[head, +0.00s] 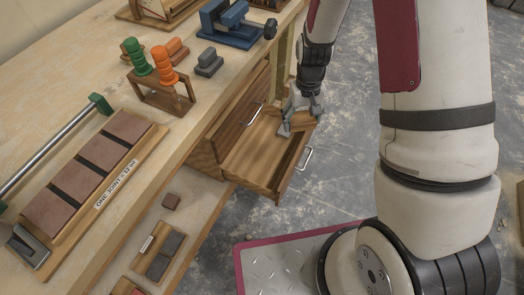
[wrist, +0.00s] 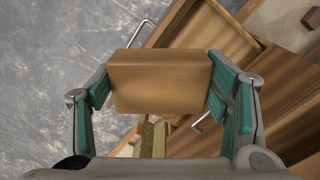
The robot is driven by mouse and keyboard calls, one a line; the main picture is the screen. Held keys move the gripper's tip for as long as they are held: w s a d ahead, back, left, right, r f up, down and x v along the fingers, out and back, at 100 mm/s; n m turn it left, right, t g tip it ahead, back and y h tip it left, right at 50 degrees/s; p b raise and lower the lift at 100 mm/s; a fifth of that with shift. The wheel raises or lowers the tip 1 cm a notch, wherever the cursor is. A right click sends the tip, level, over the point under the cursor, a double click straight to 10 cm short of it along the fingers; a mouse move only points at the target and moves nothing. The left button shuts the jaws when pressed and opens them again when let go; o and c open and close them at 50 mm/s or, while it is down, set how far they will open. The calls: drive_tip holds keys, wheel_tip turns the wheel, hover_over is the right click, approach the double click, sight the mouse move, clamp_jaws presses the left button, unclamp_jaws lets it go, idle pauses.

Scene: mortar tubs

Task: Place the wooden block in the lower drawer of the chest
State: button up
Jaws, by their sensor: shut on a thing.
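The wooden block (wrist: 160,82) is a plain brown block held between the two teal-padded fingers of my gripper (head: 301,118). In the head view the block (head: 302,122) shows partly between the fingers. My gripper is shut on it, over the far part of the open lower drawer (head: 250,155); the exact height above it is hard to tell. The drawer is pulled out from the chest (head: 205,160) under the bench, and its visible floor looks empty. In the wrist view the drawer (wrist: 205,35) lies behind the block, which hides part of it.
The upper drawer (head: 240,118) looks shut, with a metal handle. A low shelf holds small blocks. Grey floor lies right of the drawer.

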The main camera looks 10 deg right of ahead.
drive_tip(key=w+f+m+b, duration=0.1)
drive_tip(key=w+f+b, duration=0.3)
drive_tip(key=b, duration=0.3)
drive_tip(key=m+b, duration=0.6)
drive_tip(key=m, duration=1.7)
hover_over(280, 154)
wheel_tip(280, 154, down, 21)
wheel_tip(280, 154, down, 6)
drive_tip(key=b, duration=0.2)
drive_tip(key=shift+r+b, duration=0.15)
drive_tip(key=shift+b, duration=0.15)
drive_tip(key=shift+f+b, duration=0.7)
drive_tip(key=shift+f, duration=1.25)
